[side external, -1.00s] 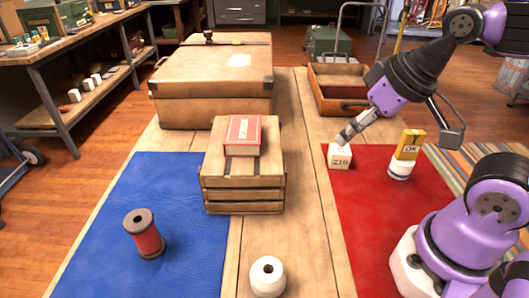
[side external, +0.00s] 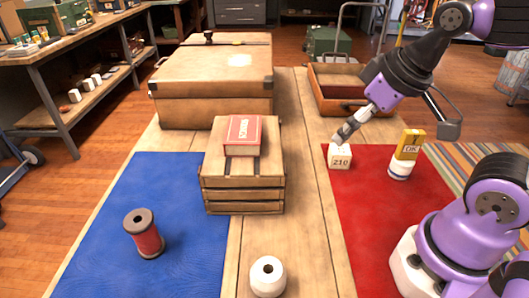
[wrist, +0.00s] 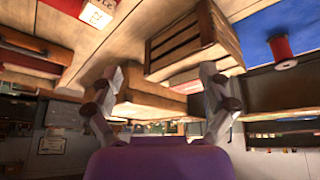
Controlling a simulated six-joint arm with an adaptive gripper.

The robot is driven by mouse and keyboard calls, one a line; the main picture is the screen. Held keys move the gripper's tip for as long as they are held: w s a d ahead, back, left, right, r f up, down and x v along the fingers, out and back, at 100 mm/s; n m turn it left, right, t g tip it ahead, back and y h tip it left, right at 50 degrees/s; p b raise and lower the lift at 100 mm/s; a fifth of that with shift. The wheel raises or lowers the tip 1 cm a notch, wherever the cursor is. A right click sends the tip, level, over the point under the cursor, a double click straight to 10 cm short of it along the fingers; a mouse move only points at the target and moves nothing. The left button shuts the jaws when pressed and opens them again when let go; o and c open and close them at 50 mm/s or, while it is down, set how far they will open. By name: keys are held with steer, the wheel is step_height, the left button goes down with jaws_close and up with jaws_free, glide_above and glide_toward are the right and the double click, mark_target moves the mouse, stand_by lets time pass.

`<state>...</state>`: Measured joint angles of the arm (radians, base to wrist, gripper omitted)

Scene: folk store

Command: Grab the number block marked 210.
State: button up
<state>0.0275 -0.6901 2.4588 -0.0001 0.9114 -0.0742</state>
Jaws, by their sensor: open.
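The white number block marked 210 (side external: 340,158) sits upright at the far left corner of the red mat. It also shows at the top left edge of the wrist view (wrist: 97,13), partly cut off. My gripper (side external: 343,135) is just above the block in the side view, tilted down to the left; a small gap or contact cannot be told. In the wrist view my gripper (wrist: 160,78) has its two fingers spread wide with nothing between them, and the block lies outside them.
A white jar with a yellow OK block (side external: 410,145) on top stands right of the number block. A wooden crate (side external: 243,190) bearing a red book (side external: 242,136) stands left. A red spool (side external: 145,236) is on the blue mat. An open tray (side external: 350,90) lies behind.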

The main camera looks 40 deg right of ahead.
steer(key=w+d+f+n+g, duration=0.2)
steer(key=w+d+n+g, duration=0.15)
steer(key=d, duration=0.25)
steer(key=n+g, duration=0.2)
steer(key=n, duration=0.2)
glide_toward(341, 149)
steer(key=shift+s+d+f+t, duration=0.25)
steer(key=shift+s+d+f, duration=0.05)
steer(key=shift+s, duration=0.2)
step_height(341, 149, down, 5)
steer(key=shift+d+r, duration=0.15)
steer(key=f, duration=0.4)
steer(key=w+f, duration=0.1)
steer(key=f, duration=0.1)
steer(key=shift+a, duration=0.3)
steer(key=shift+s, duration=0.1)
steer(key=c, duration=1.2)
